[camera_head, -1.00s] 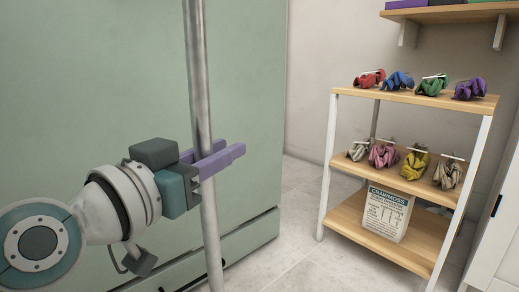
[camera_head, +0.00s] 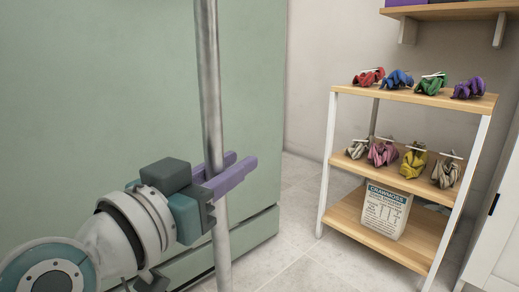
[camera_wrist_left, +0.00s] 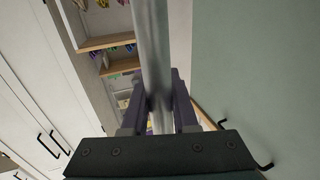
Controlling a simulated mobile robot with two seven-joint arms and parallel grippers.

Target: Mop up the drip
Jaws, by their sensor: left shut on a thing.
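My left gripper (camera_head: 232,174) is shut around a long grey metal pole (camera_head: 210,80), its purple fingers on either side of it. The pole stands nearly upright, leaning slightly. Both of its ends are out of the head view, so no mop head shows. In the left wrist view the pole (camera_wrist_left: 153,45) runs up between the dark fingers (camera_wrist_left: 158,105). No drip or wet patch can be made out on the visible floor (camera_head: 290,240). My right gripper is not in view.
A large pale green cabinet (camera_head: 100,80) stands close behind the pole. A wooden shelf unit (camera_head: 345,215) at the right holds several coloured cloth bundles and a labelled box (camera_head: 386,211). A white cabinet (camera_head: 495,230) stands at the right edge. Tiled floor between is clear.

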